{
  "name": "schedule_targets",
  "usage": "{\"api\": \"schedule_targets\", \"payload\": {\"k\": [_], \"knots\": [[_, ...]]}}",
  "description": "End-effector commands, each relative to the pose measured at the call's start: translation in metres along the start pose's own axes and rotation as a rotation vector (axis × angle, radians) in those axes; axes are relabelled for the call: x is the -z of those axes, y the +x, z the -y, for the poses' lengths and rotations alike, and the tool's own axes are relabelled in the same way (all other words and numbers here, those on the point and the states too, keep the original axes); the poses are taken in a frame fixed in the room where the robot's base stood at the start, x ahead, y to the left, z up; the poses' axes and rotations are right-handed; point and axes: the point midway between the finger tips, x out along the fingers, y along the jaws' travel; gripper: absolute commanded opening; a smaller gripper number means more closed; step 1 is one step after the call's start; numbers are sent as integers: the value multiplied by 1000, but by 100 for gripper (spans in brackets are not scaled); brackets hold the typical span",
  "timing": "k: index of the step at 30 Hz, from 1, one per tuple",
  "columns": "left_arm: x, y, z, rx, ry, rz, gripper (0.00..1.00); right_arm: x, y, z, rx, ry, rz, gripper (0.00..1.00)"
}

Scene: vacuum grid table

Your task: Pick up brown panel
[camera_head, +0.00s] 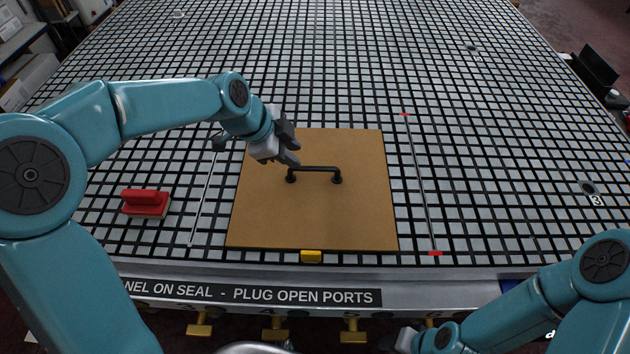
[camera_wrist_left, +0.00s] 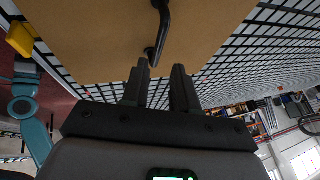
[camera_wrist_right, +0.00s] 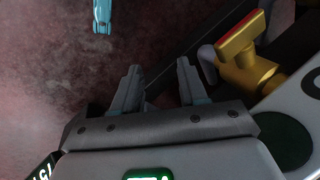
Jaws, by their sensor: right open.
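The brown panel (camera_head: 315,222) lies flat on the grid table, with a black bar handle (camera_head: 315,169) near its middle. My left gripper (camera_head: 294,157) is above the panel, just beside the left end of the handle. In the left wrist view its fingers (camera_wrist_left: 160,72) are apart with nothing held between them, and the handle (camera_wrist_left: 163,20) shows just beyond the tips, as does the panel (camera_wrist_left: 100,40). My right gripper (camera_wrist_right: 159,68) is open and empty, low near the table's front edge, beside a gold valve (camera_wrist_right: 238,70) with a red handle.
A red-handled block (camera_head: 146,203) sits on the table (camera_head: 480,130) left of the panel. A yellow block (camera_head: 311,257) is at the panel's front edge. Gold valves (camera_head: 275,328) hang below the front edge.

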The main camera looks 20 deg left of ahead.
Motion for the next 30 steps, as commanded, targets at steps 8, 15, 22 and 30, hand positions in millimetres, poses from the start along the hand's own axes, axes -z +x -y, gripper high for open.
{"api": "schedule_targets", "payload": {"k": [8,15,22,30], "knots": [[1,46,0,1,0,-1,28,0,13,-4,0,0,0,43],[5,74,-1,-4,0,0,28,0,12,-4,0,0,0,43],[6,101,1,1,-2,0,28,0,14,-5,0,0,0,43],[6,102,1,1,-2,0,15,0,14,-5,0,0,0,43]]}}
